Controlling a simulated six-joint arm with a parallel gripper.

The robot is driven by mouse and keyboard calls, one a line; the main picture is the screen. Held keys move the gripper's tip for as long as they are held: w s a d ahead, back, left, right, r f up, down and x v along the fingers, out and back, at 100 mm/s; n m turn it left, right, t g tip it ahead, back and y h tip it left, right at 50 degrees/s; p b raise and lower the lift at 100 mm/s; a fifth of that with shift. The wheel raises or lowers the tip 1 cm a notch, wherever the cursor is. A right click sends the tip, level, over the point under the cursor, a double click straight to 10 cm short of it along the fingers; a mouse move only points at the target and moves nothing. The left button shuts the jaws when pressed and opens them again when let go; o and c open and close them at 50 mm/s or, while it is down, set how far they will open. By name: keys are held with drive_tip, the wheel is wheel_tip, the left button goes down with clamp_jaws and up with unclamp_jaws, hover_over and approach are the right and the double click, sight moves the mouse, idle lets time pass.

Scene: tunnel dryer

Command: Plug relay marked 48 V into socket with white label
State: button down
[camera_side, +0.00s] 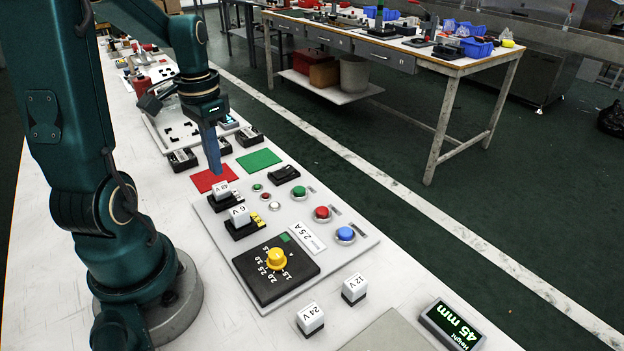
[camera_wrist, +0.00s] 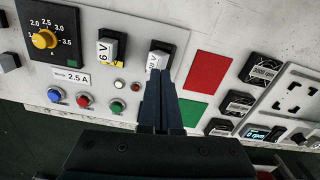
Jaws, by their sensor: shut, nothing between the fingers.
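The white relay that appears to be marked 48 V (camera_side: 221,188) stands upright in a black socket (camera_side: 218,204) at the far end of the grey panel. In the wrist view the relay (camera_wrist: 158,57) is just beyond my fingertips, its marking partly covered. A light label seems to sit beside that socket, but I cannot read it. The 6 V relay (camera_side: 239,214) is in the neighbouring socket, which has a yellow label (camera_side: 257,219). My gripper (camera_side: 215,172) points down near the 48 V relay, apart from it, its fingers shut and empty; it also shows in the wrist view (camera_wrist: 158,80).
The panel carries a yellow knob (camera_side: 276,257), a blue button (camera_side: 345,234) and red and green buttons. Loose 24 V (camera_side: 310,318) and 12 V (camera_side: 354,287) relays stand on the table. Red (camera_side: 208,179) and green (camera_side: 259,160) squares lie beyond the panel, near a black object (camera_side: 286,175).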

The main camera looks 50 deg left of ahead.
sight(221, 192)
drive_tip(key=shift+r, duration=2.8)
drive_tip(key=shift+f, duration=3.75)
drive_tip(key=shift+f, duration=0.25)
